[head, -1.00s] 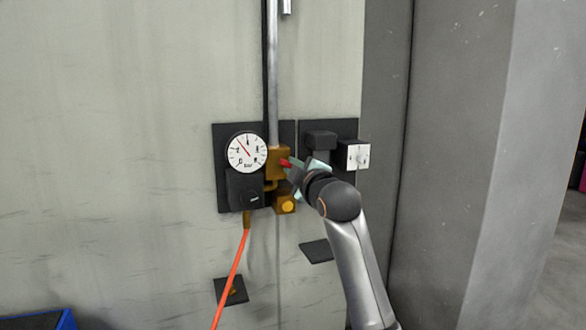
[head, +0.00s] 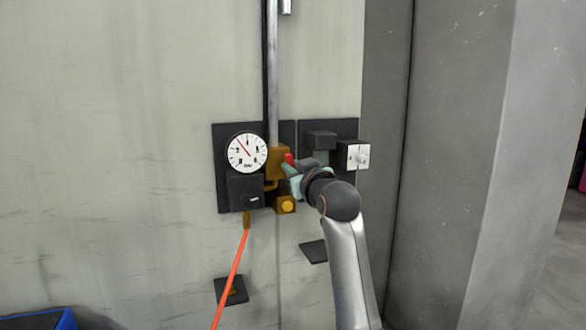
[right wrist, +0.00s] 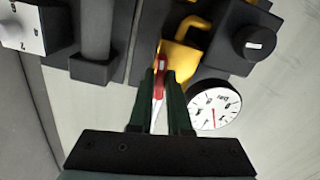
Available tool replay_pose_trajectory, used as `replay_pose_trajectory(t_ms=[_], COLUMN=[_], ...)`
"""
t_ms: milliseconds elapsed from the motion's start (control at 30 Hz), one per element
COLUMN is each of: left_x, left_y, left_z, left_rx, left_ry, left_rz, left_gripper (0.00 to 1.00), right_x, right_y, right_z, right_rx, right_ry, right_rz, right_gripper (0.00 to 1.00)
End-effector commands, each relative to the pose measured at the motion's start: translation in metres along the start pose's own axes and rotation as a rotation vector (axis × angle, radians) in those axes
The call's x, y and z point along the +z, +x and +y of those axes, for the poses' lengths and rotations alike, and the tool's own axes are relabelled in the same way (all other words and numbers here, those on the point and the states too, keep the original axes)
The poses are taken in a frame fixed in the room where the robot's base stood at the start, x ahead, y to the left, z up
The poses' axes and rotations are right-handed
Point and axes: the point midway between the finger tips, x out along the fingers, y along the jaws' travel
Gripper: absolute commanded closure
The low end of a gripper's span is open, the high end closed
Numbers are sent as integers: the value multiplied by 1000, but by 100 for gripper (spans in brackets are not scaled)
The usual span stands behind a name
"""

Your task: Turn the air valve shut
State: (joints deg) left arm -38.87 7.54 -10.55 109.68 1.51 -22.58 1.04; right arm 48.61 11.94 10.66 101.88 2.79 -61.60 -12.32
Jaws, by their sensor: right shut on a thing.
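The air valve is a brass block (head: 278,161) on the wall with a short red handle (head: 289,159). A grey pipe (head: 272,75) runs up from it. My right gripper (head: 292,172) is at the valve, shut on the red handle. In the right wrist view, the red handle (right wrist: 159,82) shows between the two dark green fingers (right wrist: 163,95). In the head view the fingers hide part of the handle. The round white pressure gauge (head: 246,152) is just left of the valve, its red needle pointing up and left. My left gripper is not in view.
A black box with a knob (head: 245,192) sits under the gauge, with an orange hose (head: 232,278) hanging below. A white switch box (head: 353,155) and a dark bracket (head: 320,139) are to the right. The wall at left is clear.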

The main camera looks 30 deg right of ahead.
Motion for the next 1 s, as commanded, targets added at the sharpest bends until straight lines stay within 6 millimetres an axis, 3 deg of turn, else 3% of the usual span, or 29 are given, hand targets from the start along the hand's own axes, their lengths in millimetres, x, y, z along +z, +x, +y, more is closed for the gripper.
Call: replay_pose_trajectory(t_ms=[400,933,967,1000], left_x=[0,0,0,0], left_y=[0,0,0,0], left_z=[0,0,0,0], left_rx=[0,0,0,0], left_ry=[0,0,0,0], left_rz=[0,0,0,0], left_gripper=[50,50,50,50], right_x=[2,2,2,2], right_y=[0,0,0,0], right_z=[-1,-1,-1,-1], right_rx=[-1,-1,-1,-1], right_ry=[183,206,206,206], right_rz=[-4,-4,-4,-4], right_gripper=[100,100,83,78])
